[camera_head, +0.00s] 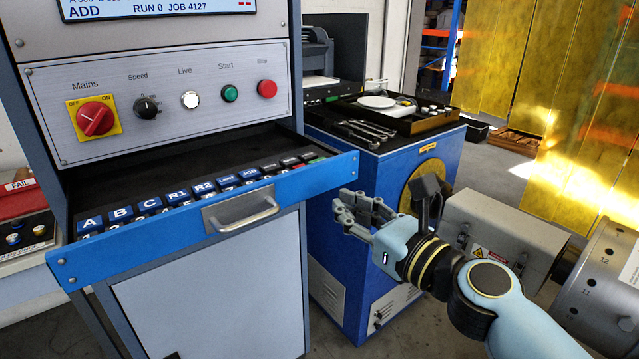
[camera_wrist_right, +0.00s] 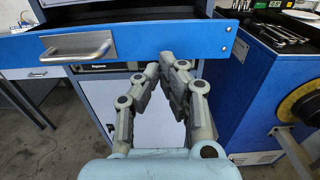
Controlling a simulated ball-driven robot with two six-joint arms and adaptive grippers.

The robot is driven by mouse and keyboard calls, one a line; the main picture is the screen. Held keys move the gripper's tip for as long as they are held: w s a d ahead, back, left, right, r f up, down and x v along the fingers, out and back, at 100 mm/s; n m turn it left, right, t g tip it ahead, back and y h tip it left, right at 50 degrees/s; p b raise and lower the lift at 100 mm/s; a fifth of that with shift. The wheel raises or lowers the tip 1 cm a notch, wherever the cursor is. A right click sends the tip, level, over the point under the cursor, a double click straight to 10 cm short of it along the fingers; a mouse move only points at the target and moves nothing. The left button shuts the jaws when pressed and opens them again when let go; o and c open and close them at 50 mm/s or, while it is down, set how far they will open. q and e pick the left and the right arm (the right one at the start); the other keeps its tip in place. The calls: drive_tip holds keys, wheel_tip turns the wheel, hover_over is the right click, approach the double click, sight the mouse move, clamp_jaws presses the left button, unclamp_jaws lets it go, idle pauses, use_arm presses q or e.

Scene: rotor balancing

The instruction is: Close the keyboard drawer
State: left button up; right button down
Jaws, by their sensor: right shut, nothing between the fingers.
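The keyboard drawer (camera_head: 310,178) is pulled out from the grey cabinet, and rows of blue and dark keys (camera_head: 150,204) show inside it. My right gripper (camera_head: 343,207) is shut and empty, to the right of the handle, near the drawer's right end. In the right wrist view its fingertips (camera_wrist_right: 167,64) point toward the drawer front, right of the handle. I cannot tell whether they touch it. My left gripper is not in view.
A control panel (camera_head: 170,100) with knobs and buttons is above the drawer. A blue cabinet (camera_head: 345,190) with wrenches and a tray (camera_head: 425,122) on top stands close on the right. A grey box (camera_head: 505,225) and a metal cylinder (camera_head: 610,275) lie behind my right arm.

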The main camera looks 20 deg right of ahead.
sight(310, 185)
drive_tip(key=x, duration=0.6)
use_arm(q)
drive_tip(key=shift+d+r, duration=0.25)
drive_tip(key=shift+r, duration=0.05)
use_arm(e)
drive_tip(key=shift+w+a, duration=0.15)
drive_tip(key=shift+w, duration=0.25)
drive_tip(key=shift+w, duration=0.1)
